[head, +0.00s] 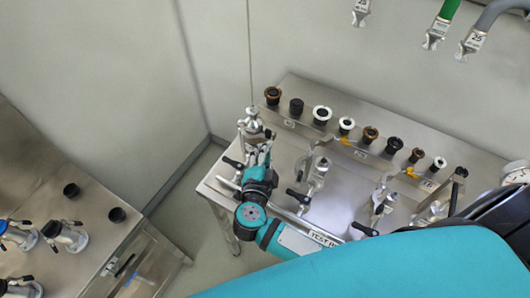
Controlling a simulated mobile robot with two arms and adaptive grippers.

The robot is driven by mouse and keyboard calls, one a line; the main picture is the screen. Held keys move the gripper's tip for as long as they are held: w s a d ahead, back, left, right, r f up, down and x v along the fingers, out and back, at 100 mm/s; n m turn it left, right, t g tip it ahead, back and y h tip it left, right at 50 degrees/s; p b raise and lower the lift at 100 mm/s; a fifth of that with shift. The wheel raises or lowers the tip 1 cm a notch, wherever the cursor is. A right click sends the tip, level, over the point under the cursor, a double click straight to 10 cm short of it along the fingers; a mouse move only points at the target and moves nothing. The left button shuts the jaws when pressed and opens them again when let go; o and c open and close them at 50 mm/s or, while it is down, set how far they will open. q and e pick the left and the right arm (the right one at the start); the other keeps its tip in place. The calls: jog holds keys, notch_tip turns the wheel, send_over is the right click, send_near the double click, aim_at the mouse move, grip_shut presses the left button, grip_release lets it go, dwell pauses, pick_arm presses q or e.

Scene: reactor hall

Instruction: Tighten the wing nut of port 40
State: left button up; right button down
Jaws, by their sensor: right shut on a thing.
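My right gripper (258,154), at the end of a teal arm link, is at the left end of the steel bench. It is shut on what looks like the wing nut of the leftmost port; the jaws hide most of the nut. That port carries a silvery clamped fitting (251,124), upright just behind the fingers. No number 40 is legible on it. My left gripper is not in view.
Further ports with clamps and black handles (318,172) stand to the right on the bench (345,205). A row of black, white and brown caps (322,114) lines the back ledge. Hoses with metal ends (436,34) hang at top right. Another steel cabinet (60,165) stands left.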

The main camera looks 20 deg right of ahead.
jog(key=shift+s+d+f+m+t+b, duration=0.1)
jog(key=shift+f+m+t+b, duration=0.3)
jog(key=shift+m+b, duration=0.85)
jog(key=shift+s+f+m+t+b, duration=0.1)
jog(key=shift+m+t+b, duration=0.75)
jog(key=shift+b, duration=0.6)
jog(key=shift+r, duration=0.1)
jog(key=shift+w, duration=0.1)
jog(key=c, duration=1.5)
grip_release()
jog(key=shift+o, duration=0.2)
jog(key=v, duration=1.2)
jog(key=shift+r, duration=0.1)
